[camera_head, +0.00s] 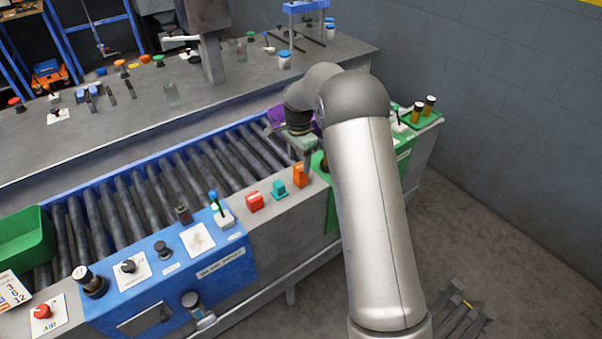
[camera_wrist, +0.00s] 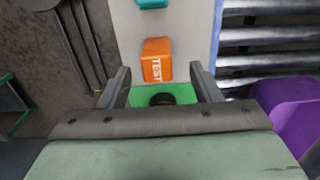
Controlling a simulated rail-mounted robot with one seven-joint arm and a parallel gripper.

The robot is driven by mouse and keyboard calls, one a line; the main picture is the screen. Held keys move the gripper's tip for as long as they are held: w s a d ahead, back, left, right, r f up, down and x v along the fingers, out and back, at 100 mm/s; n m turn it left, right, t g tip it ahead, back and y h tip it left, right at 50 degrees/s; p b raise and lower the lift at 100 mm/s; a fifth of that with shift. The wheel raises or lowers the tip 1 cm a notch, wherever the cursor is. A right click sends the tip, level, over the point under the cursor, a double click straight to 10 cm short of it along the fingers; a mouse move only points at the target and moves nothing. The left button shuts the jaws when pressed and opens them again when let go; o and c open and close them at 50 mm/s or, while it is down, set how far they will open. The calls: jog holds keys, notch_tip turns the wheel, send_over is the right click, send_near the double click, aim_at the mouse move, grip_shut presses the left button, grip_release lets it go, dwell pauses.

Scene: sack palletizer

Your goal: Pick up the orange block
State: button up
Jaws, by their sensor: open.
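The orange block (camera_head: 300,175) stands on the grey ledge along the front of the roller conveyor, at the right end of a short row. In the wrist view the orange block (camera_wrist: 156,60) shows "TEST" lettering and appears in the gap between the fingertips, ahead of them and apparently not held. My gripper (camera_wrist: 159,72) is open, with one dark finger to each side of the gap. In the head view my gripper (camera_head: 305,146) is just above and behind the orange block, and its fingers are hard to make out there.
A teal block (camera_head: 279,188) stands close left of the orange one, with a red block (camera_head: 255,202) farther left. A green surface (camera_wrist: 185,92) with a dark round item lies below the gap. A purple object (camera_wrist: 296,118) is at right, near the rollers (camera_head: 150,195).

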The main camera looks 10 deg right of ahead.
aim_at(301, 175)
jog(key=shift+s+d+f+p, duration=0.15)
jog(key=shift+f+p, duration=0.35)
jog(key=shift+f, duration=1.25)
jog(key=shift+w+d+f+p, duration=0.1)
jog(key=shift+f+p, duration=0.35)
jog(key=shift+f, duration=1.3)
jog(key=c, duration=1.1)
